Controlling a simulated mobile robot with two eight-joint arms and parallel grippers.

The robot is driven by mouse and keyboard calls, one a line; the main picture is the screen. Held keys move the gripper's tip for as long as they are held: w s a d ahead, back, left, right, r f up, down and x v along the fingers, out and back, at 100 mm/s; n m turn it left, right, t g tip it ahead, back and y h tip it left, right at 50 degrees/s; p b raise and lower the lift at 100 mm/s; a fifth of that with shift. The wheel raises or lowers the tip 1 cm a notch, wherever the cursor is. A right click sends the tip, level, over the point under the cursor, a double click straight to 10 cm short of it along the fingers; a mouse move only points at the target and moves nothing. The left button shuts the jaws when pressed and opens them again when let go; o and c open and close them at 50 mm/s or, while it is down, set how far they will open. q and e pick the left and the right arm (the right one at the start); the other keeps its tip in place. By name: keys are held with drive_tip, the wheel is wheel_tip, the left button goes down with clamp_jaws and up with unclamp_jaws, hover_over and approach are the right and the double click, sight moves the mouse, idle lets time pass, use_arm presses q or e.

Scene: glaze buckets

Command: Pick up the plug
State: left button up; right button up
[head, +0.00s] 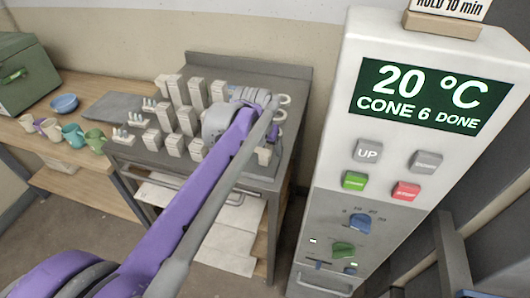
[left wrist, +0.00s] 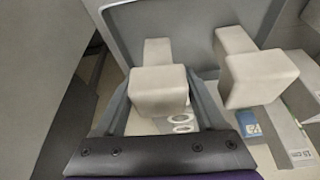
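No single piece can be told for sure as the plug. In the left wrist view a cream block with a narrower part behind it (left wrist: 158,88) lies between the two finger-like bars of my left gripper (left wrist: 162,105). A similar cream block (left wrist: 262,80) is just to its right, outside the bars. The bars stand apart; I see no clear contact with the middle block. In the head view my left arm reaches over the grey cart (head: 290,75), and its fingertips are hidden among the pieces there. A small cream piece (head: 264,156) sits near the cart's right edge. My right gripper is not seen.
Several cream posts (head: 178,90) and small cone rows (head: 137,121) crowd the cart top. The kiln control panel (head: 330,190), reading 20 °C, cone 6 done, stands close on the right. A wooden bench (head: 75,85) on the left holds cups, a blue bowl (head: 64,103) and a green box (head: 25,72).

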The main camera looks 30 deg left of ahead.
use_arm(q)
clamp_jaws()
